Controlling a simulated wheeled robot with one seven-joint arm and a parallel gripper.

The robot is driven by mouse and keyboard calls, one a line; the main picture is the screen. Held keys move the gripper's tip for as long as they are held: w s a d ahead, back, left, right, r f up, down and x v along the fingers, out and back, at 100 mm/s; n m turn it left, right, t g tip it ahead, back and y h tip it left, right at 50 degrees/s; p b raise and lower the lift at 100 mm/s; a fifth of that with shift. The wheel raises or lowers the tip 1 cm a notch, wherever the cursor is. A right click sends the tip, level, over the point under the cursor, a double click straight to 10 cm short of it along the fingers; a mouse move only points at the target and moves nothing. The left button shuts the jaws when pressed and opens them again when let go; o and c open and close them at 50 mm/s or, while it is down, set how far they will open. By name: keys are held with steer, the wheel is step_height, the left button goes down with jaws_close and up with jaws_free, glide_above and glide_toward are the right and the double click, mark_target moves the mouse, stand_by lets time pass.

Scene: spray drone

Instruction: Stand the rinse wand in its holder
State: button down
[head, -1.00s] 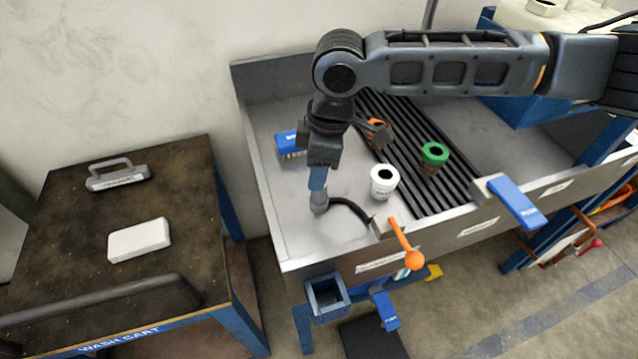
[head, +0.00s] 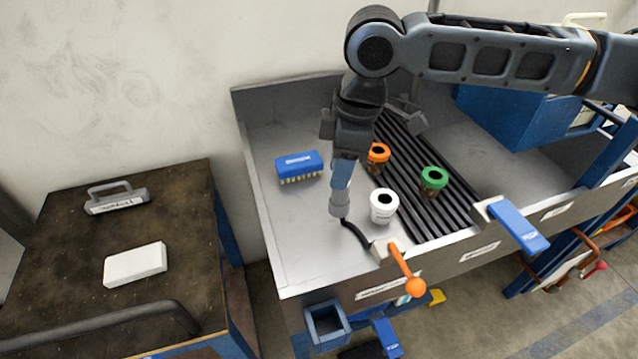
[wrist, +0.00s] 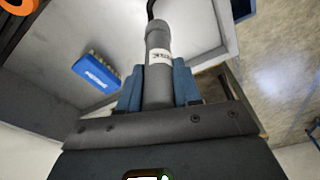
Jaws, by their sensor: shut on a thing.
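The rinse wand (head: 339,205) is grey and hangs roughly upright, head down, from my gripper (head: 342,176) inside the sink, just left of the white cup. A black hose runs from its lower end to the sink's front rim. In the wrist view the wand (wrist: 158,70) lies between the blue fingers of my gripper (wrist: 157,88), which is shut on it. A square, open-topped blue holder (head: 326,322) is fixed outside the sink's front wall, at the lower left. It is empty and apart from the wand.
A blue brush (head: 299,166) lies at the back left. An orange-knobbed lever (head: 405,268) sticks out over the front rim.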

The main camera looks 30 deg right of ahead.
steer(key=s+d+r+p, duration=0.3)
steer(key=d+r, duration=0.3)
steer(key=d, duration=0.1)
steer(key=shift+r, duration=0.15)
stand_by(0.3)
steer(key=shift+w+a+f+p, duration=0.2)
steer(key=shift+a+f+p, duration=0.35)
steer(key=shift+p, duration=0.25)
